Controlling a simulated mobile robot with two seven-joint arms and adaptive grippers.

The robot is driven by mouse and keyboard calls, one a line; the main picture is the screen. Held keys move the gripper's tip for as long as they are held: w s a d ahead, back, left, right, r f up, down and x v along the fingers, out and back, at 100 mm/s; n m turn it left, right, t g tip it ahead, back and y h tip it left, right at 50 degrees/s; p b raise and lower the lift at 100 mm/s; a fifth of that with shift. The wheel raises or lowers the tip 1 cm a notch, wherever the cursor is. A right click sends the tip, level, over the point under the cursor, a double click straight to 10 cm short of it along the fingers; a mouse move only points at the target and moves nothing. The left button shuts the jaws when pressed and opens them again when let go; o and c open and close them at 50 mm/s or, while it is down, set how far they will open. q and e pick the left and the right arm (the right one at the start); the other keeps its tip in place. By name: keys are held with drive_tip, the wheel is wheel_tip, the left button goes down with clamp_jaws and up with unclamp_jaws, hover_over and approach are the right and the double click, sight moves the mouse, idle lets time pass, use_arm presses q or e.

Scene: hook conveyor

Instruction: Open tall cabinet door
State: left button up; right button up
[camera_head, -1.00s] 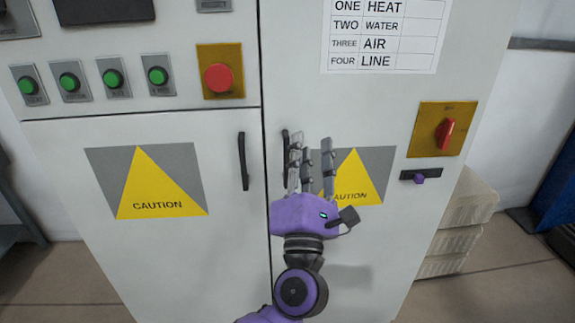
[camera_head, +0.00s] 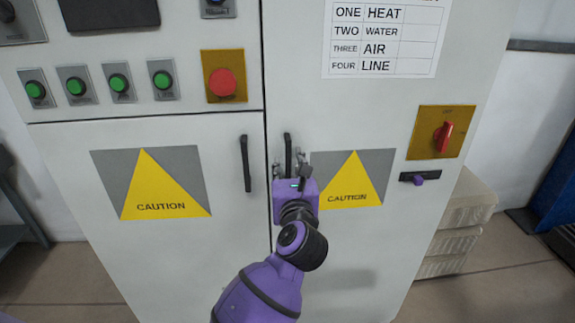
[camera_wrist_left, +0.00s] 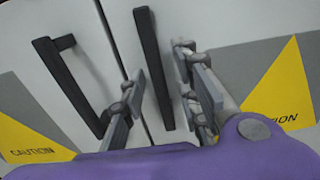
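The tall grey cabinet door (camera_head: 360,107) is the right-hand one and looks closed. Its black vertical handle (camera_head: 288,147) stands by the door's left edge. My left gripper (camera_head: 290,168) is at the lower part of this handle, and its palm hides the fingers partly. In the left wrist view the handle (camera_wrist_left: 153,65) lies between the spread fingers of the gripper (camera_wrist_left: 162,70), with gaps seen on both sides. The gripper is open. My right gripper is not in view.
The left door's black handle (camera_head: 245,163) is close beside, left of the gripper. A red rotary switch (camera_head: 443,137) and a small black latch with a purple knob (camera_head: 419,178) sit on the right door. Pale stacked blocks (camera_head: 465,215) stand right of the cabinet.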

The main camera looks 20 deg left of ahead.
use_arm(q)
drive_tip(key=shift+w+a, duration=0.1)
drive_tip(key=shift+w, duration=0.1)
drive_tip(key=shift+c, duration=0.3)
clamp_jaws()
